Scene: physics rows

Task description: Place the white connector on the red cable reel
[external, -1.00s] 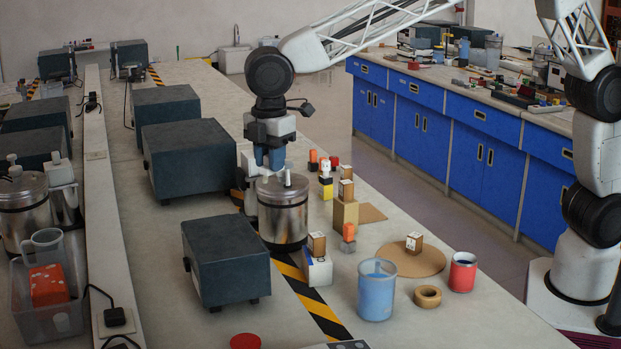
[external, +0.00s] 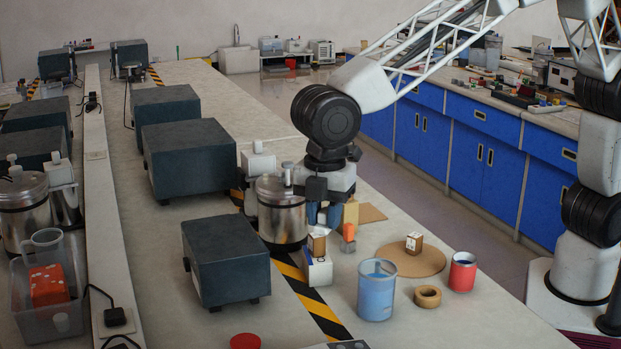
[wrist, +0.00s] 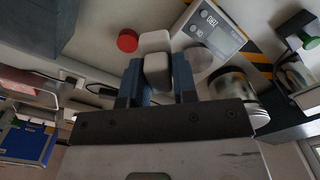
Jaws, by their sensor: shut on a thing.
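My gripper (external: 322,214) is low over the bench, just right of the steel canister. In the wrist view, its blue fingers (wrist: 157,82) are shut on a pale, rounded block, apparently the white connector (wrist: 157,70). A second white piece (wrist: 155,42) shows just beyond it; I cannot tell whether the two are joined. The connector is not clear in the external view. A flat red disc (external: 245,341), possibly the red cable reel, lies at the bench's front; a red disc (wrist: 127,40) also shows in the wrist view. A red cylinder (external: 463,275) stands at the right.
The steel canister (external: 282,220) stands close left of my gripper. A dark box (external: 225,260), small stacked blocks (external: 317,262), a blue beaker (external: 377,292), a tape roll (external: 427,296) and a round board (external: 411,262) are nearby. A display device (wrist: 213,32) shows in the wrist view.

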